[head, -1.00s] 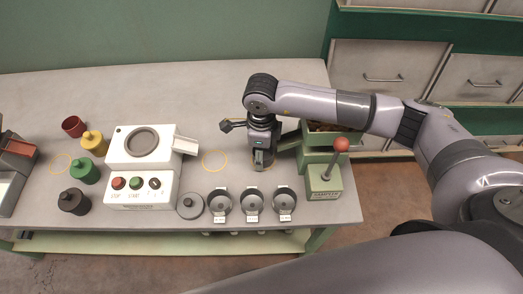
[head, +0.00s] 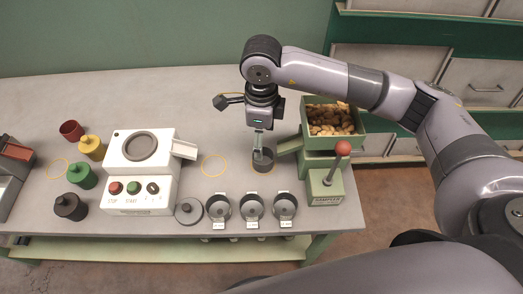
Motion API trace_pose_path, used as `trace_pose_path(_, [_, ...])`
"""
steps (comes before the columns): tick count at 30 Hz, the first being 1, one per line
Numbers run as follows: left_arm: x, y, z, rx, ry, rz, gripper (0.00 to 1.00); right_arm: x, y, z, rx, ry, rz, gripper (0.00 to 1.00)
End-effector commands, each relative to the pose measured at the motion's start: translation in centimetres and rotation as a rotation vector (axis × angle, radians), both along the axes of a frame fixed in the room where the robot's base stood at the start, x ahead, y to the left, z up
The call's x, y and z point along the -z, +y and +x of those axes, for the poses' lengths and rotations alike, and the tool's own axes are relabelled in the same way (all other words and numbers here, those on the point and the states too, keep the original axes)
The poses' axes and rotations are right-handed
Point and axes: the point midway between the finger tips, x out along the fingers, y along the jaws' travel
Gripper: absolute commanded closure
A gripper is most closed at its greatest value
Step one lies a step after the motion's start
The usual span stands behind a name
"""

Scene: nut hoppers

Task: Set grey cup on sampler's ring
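The dark grey cup (head: 264,167) stands upright on the table below the sampler's chute, with a thin orange ring line showing at its base. The sampler (head: 325,190) is the green machine to its right, with a red-knobbed lever and a chute (head: 289,146) pointing toward the cup. My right gripper (head: 262,153) points down over the cup, its fingertips at the cup's mouth. The fingers overlap in this view, so whether they grip the rim is unclear. My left gripper is out of view.
A green hopper of nuts (head: 333,121) tops the sampler. Several dark labelled cups (head: 252,208) line the front edge. A white machine (head: 140,175) stands left, with red, yellow, green and black cups beyond. An empty yellow ring (head: 215,165) marks clear table.

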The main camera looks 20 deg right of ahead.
Motion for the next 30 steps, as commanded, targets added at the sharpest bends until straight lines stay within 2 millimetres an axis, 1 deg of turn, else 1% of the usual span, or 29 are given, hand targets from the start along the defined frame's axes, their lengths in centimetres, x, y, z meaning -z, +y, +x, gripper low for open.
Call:
trace_pose_path(1, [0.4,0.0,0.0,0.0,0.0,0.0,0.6,-0.8,0.0,0.1,-0.001,-0.004,0.001,0.33])
trace_pose_path(4, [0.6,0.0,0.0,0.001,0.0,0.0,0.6,-2.2,0.0,0.1,-0.001,-0.003,0.001,0.33])
trace_pose_path(9, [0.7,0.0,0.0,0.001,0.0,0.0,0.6,-3.4,0.0,0.0,-0.001,0.001,0.0,0.33])
trace_pose_path(24, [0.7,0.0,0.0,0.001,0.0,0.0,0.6,-3.6,0.0,0.0,-0.001,0.001,0.0,0.33])
trace_pose_path(27, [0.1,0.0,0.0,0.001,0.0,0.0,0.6,-4.2,0.0,0.0,-0.001,0.001,0.0,0.33])
trace_pose_path(29, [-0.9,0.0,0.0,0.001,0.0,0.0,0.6,-5.2,0.0,0.0,-0.001,0.001,0.0,0.33])
trace_pose_path(30, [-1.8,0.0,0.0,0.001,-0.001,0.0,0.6,-6.1,0.0,0.0,-0.001,0.0,0.0,0.33])
